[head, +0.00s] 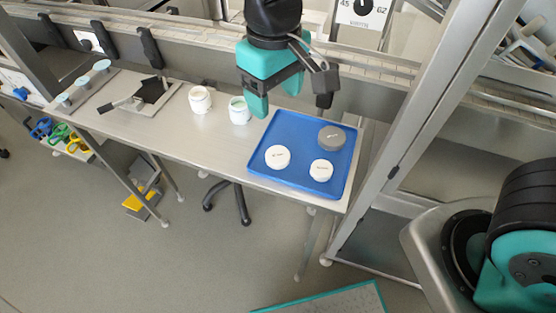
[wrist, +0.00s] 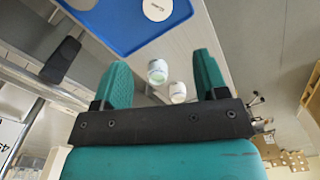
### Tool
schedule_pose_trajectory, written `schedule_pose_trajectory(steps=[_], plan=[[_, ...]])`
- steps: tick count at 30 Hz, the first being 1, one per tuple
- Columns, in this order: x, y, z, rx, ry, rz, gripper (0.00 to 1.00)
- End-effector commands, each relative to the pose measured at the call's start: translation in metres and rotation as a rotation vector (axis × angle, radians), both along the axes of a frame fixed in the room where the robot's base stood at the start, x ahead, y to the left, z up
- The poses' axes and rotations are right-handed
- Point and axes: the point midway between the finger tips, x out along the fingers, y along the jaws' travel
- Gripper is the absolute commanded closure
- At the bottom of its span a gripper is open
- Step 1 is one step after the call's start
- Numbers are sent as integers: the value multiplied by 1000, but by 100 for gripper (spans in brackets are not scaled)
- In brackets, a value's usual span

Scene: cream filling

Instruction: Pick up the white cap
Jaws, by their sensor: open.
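Two white caps lie flat on a blue tray (head: 262,172): the left cap (head: 278,157) near the tray's left side and the right cap (head: 321,170) near its front right. A grey cap (head: 331,137) lies behind them. The caps' dark lettering is too small to read. My gripper (head: 290,103) is open and empty above the tray's back edge, apart from the caps. In the wrist view, my gripper (wrist: 162,78) has its green fingers spread wide. One white cap (wrist: 158,8) shows at the top edge there, on the tray (wrist: 115,30), beyond the fingers.
Two open jars, one with whitish content (head: 199,99) and one with greenish content (head: 239,110), stand left of the tray on the metal table (head: 180,130). A stand with a dark tool (head: 150,92) is further left. A metal frame post (head: 415,110) rises at right.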

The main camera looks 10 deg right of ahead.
Motion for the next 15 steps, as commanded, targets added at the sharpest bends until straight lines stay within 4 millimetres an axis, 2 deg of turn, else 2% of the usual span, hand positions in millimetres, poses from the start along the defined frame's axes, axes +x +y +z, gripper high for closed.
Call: schedule_pose_trajectory(steps=[9,15], plan=[[-1,-3,-71,-3,7,-4,33],[0,-3,-98,0,4,-4,33]])
